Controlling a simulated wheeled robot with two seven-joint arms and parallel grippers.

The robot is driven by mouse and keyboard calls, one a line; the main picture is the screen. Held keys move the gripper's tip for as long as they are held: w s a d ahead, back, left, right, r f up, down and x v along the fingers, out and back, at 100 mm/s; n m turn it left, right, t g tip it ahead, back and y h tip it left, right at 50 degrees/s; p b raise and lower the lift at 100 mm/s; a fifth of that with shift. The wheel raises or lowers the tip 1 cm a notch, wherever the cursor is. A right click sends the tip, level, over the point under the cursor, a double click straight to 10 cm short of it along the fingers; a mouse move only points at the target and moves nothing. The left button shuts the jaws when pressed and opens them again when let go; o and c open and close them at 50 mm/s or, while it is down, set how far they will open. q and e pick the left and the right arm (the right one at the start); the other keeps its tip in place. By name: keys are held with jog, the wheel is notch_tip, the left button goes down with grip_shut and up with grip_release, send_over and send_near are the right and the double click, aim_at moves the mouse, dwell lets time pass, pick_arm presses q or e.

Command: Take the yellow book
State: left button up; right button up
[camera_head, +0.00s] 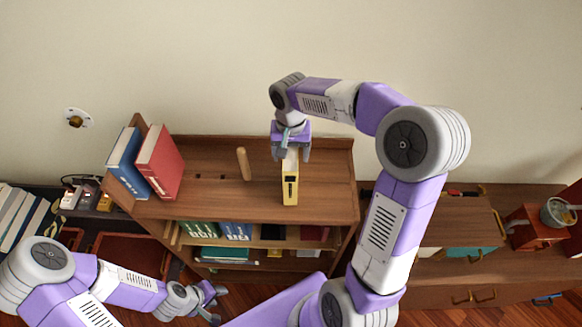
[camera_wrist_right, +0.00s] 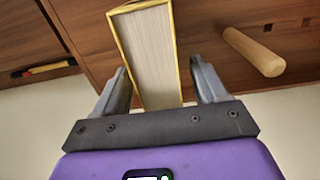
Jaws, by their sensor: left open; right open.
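The yellow book (camera_head: 290,188) stands upright on the top board of the wooden bookshelf, its narrow spine showing in the head view. In the right wrist view the yellow book (camera_wrist_right: 148,50) shows its pale page edges and yellow cover rims. My right gripper (camera_head: 291,155) is open at the far end of the book. In the wrist view the fingers of my right gripper (camera_wrist_right: 163,82) are on either side of the book's near end, with a visible gap on the right side. My left gripper (camera_head: 216,303) is open and empty, low at the front left, away from the book.
A wooden peg (camera_head: 243,164) stands left of the yellow book; it also shows in the wrist view (camera_wrist_right: 255,53). A red book (camera_head: 160,162) and a blue book (camera_head: 128,164) lean at the shelf's left end. The top board right of the yellow book is clear.

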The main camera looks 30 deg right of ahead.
jog(key=shift+f, duration=1.55)
jog(key=shift+c, duration=0.4)
jog(key=shift+r, duration=0.1)
grip_shut()
